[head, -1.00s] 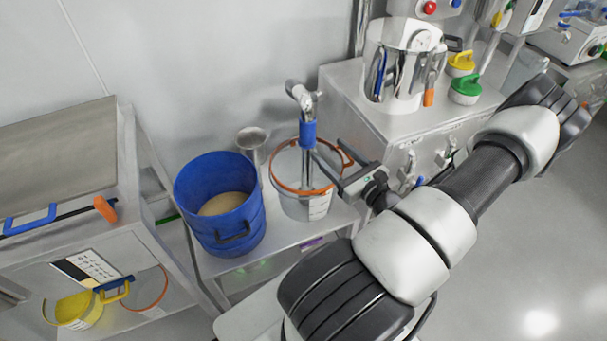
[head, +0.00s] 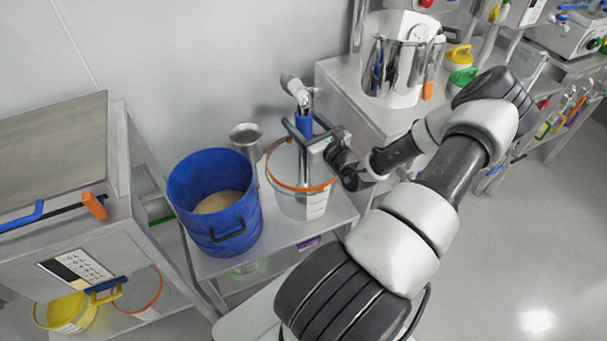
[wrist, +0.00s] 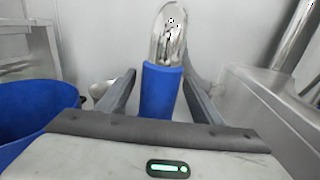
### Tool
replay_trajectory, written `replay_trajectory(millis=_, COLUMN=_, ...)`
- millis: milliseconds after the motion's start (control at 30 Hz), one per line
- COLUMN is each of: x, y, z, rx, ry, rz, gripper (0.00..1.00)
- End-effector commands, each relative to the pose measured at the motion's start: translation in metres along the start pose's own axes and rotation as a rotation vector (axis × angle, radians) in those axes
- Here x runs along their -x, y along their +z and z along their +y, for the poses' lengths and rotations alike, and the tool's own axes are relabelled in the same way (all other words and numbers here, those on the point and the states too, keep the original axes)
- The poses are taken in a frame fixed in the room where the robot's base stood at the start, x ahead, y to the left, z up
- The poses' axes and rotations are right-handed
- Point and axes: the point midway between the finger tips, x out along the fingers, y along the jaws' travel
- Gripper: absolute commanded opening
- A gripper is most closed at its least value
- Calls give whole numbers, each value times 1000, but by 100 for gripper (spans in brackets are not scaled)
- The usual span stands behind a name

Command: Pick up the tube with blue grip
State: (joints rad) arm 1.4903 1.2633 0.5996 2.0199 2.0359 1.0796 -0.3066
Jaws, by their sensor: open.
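The tube with the blue grip (head: 304,124) stands upright in the white bucket with an orange rim (head: 292,200). Its bent metal top (head: 297,90) rises above the grip. In the wrist view the blue grip (wrist: 160,92) lies between my two open fingers, with the shiny metal top (wrist: 168,38) beyond it. My gripper (head: 302,136) reaches in from the right in the head view, its fingers on either side of the tube at the grip. In the wrist view, gaps show between the grip and the fingers near their bases; whether the fingertips touch it is unclear.
A blue bucket (head: 246,211) with tan powder stands left of the white one on the metal table (head: 243,262). A metal cup (head: 245,135) stands behind. A steel cabinet with a shiny vessel (head: 382,72) is at the right. The wall is close behind.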

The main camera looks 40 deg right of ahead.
Motion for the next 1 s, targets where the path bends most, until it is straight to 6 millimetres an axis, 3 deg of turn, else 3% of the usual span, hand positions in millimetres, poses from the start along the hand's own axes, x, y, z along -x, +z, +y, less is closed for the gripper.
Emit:
replay_trajectory(millis=200, x=-28, y=-1, z=1, rx=3, ry=2, rz=-1, gripper=60)
replay_trajectory(millis=467, x=-30, y=0, z=1, rx=2, ry=1, rz=0, gripper=60)
replay_trajectory(millis=833, x=-29, y=0, z=1, rx=2, ry=1, rz=0, gripper=0)
replay_trajectory(millis=1000, x=-30, y=1, z=1, rx=3, ry=1, rz=-3, gripper=0)
